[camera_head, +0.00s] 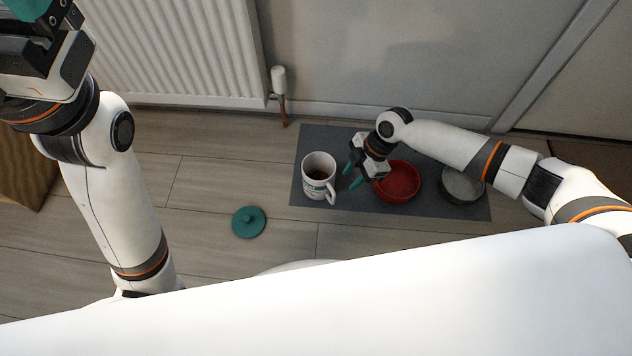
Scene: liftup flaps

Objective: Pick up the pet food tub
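The pet food tub (314,168) is white with a side handle and dark lettering. It stands upright and uncovered on a grey mat (310,141), with brown contents inside. A round teal lid (248,222) with a knob lies on the floor to its lower left. My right gripper (352,176) is just right of the tub, its teal fingertips pointing left towards the handle. The fingertips look apart with nothing between them; I cannot tell whether they touch the handle. My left gripper (32,12) is raised at the top left corner, partly cut off by the frame.
A red bowl (397,183) sits under and beside my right gripper, and a grey metal bowl (462,185) is further right on the mat. A radiator (170,50) and pipe stand behind. A brown box (28,170) is at left. Floor around the lid is clear.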

